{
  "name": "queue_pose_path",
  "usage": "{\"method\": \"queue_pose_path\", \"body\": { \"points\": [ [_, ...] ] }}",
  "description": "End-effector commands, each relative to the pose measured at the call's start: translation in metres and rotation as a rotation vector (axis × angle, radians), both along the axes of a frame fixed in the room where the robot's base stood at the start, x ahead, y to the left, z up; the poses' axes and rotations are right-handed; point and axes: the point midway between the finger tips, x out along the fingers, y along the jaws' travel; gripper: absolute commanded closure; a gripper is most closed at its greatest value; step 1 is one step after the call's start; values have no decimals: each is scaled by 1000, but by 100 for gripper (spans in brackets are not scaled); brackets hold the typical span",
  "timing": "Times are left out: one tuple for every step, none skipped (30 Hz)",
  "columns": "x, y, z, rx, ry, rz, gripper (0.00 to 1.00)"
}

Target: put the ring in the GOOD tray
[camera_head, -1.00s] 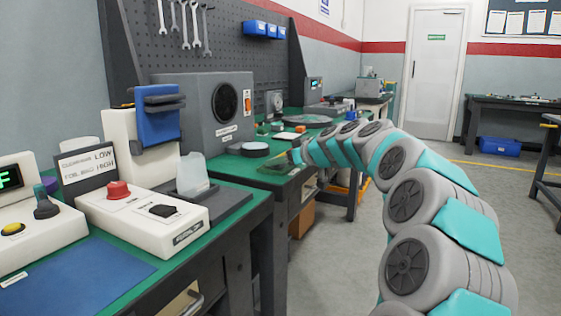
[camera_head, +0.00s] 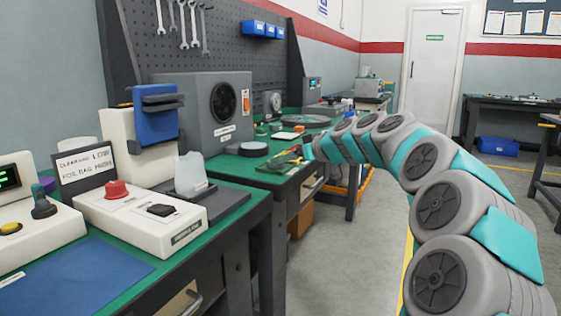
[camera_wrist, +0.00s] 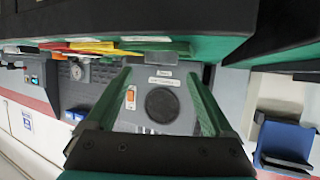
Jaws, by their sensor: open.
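My gripper (camera_wrist: 159,73) shows in the wrist view as two green fingers, spread apart with nothing seen between them. In the head view my gripper end (camera_head: 307,149) is small, at the edge of the far green bench. Red, yellow and green flat pieces (camera_wrist: 100,46) lie along the bench edge in the wrist view, to the left of and beyond the fingers. I cannot read which of them, if any, is the GOOD tray. I cannot make out the ring in either view.
A white sealing unit with a red button (camera_head: 116,190) stands on the near bench (camera_head: 236,207). The floor (camera_head: 350,250) right of the benches is open.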

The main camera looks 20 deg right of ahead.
Motion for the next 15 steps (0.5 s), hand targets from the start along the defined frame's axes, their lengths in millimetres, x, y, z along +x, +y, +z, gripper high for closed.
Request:
{"method": "queue_pose_path", "body": {
  "points": [
    [-11,-4,5,1,-4,-2,13],
    [-16,-5,7,0,-3,-3,13],
    [-24,-8,10,-1,-2,-3,13],
    [-29,-9,12,-1,-2,-3,13],
    [-34,-10,15,-1,-2,-1,13],
    [-41,-11,17,-1,-1,-1,13],
    [-45,-12,19,-1,-1,0,13],
    [-49,-13,21,0,-1,0,13],
    [-54,-14,22,0,0,0,13],
    [-57,-15,23,-1,1,0,13],
    [-59,-16,24,-1,1,0,13],
    [-62,-17,25,0,1,0,13],
    [-64,-17,26,0,1,0,13],
    [-65,-18,26,0,2,1,13],
    [-66,-18,27,1,2,1,13]
  ]
}}
